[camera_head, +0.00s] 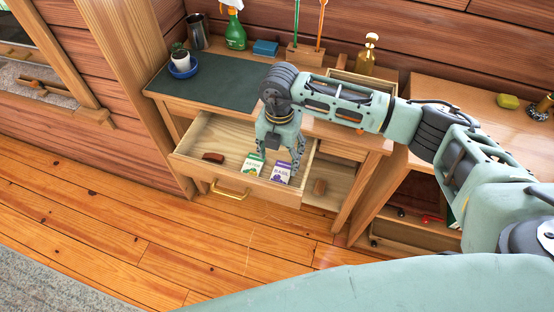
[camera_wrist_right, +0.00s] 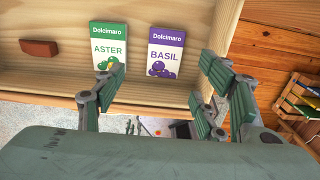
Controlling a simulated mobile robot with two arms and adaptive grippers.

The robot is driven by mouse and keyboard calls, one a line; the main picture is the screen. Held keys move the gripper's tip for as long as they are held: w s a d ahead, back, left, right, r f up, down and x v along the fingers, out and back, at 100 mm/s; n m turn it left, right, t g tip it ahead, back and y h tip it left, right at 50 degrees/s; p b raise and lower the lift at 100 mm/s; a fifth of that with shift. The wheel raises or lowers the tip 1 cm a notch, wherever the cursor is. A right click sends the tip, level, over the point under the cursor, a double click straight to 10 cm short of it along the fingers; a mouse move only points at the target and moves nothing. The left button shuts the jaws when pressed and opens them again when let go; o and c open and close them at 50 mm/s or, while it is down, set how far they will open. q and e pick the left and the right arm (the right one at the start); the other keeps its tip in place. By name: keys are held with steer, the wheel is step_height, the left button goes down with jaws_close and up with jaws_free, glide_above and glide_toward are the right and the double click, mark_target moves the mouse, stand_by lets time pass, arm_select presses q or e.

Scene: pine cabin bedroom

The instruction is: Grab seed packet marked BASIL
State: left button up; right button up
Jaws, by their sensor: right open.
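The purple-and-white BASIL packet (camera_wrist_right: 166,53) lies in the open drawer (camera_head: 222,140), near its front wall; it also shows in the head view (camera_head: 281,173). A green-and-white ASTER packet (camera_wrist_right: 108,46) lies just to its left, also seen in the head view (camera_head: 253,165). My right gripper (camera_head: 279,153) is over the drawer, open and empty. In the wrist view its fingers (camera_wrist_right: 158,90) spread below and to either side of the BASIL packet, with no visible grip on it. My left gripper is not in view.
A reddish-brown block (camera_wrist_right: 39,48) lies in the drawer left of the packets. On the desk (camera_head: 221,84) stand a cactus on a blue saucer (camera_head: 183,68), a metal pitcher (camera_head: 197,33), a green spray bottle (camera_head: 235,30) and an amber bottle (camera_head: 366,55).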

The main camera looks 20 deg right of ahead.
mark_target(280, 175)
steer(key=f, duration=0.2)
steer(key=s+f+p, duration=0.1)
steer(key=f, duration=0.1)
steer(key=shift+s+d+f, duration=0.1)
steer(key=shift+s+f, duration=0.05)
steer(key=shift+f, duration=0.2)
step_height(280, 175, down, 2)
steer(key=shift+f, duration=0.4)
steer(key=c, duration=0.3)
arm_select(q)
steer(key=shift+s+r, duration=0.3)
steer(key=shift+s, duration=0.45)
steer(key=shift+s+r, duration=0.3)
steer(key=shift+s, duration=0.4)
arm_select(e)
steer(key=c, duration=0.7)
